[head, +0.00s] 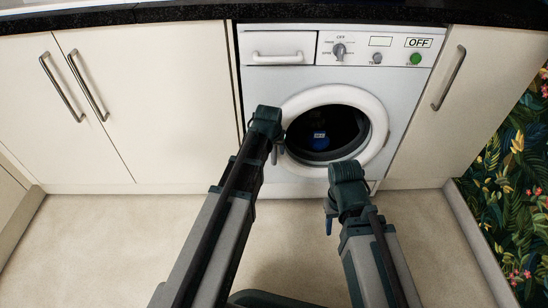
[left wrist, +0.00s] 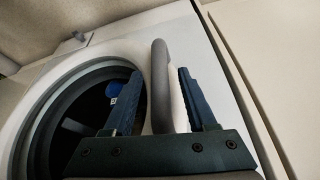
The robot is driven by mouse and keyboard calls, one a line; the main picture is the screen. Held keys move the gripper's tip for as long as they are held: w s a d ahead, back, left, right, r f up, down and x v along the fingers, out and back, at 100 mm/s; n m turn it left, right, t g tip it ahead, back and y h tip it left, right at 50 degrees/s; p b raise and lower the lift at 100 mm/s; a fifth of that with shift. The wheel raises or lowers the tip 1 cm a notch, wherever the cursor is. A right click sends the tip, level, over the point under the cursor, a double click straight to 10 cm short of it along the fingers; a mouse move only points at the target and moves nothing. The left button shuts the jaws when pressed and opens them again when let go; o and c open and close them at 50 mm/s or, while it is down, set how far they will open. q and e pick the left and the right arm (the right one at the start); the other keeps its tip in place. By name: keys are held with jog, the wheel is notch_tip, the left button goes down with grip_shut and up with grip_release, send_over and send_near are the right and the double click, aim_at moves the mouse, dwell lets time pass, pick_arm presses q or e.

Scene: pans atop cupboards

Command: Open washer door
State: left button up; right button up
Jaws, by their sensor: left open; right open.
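The white washer (head: 278,88) stands among the cupboards. Its round door (head: 378,112) has a thick white rim and looks shut. A grey bar handle (left wrist: 160,85) is on the door in the left wrist view. My left gripper (head: 277,150) is at the door's left side in the head view. In the left wrist view its two blue fingers (left wrist: 160,105) are open, one on each side of the handle, with gaps. My right gripper (head: 329,222) is low in front of the washer, apart from it, and its fingers are mostly hidden.
A blue item (head: 320,141) shows inside the dark drum. White cupboards (head: 150,100) stand left of the washer and another (head: 432,140) stands right. A dark worktop (head: 200,12) runs above. The beige floor (head: 110,245) in front is clear.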

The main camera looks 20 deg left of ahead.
pick_arm(q)
jog(key=shift+w+f, duration=0.2)
jog(key=shift+f, duration=0.35)
jog(key=shift+c, duration=0.2)
grip_shut()
dwell(0.9)
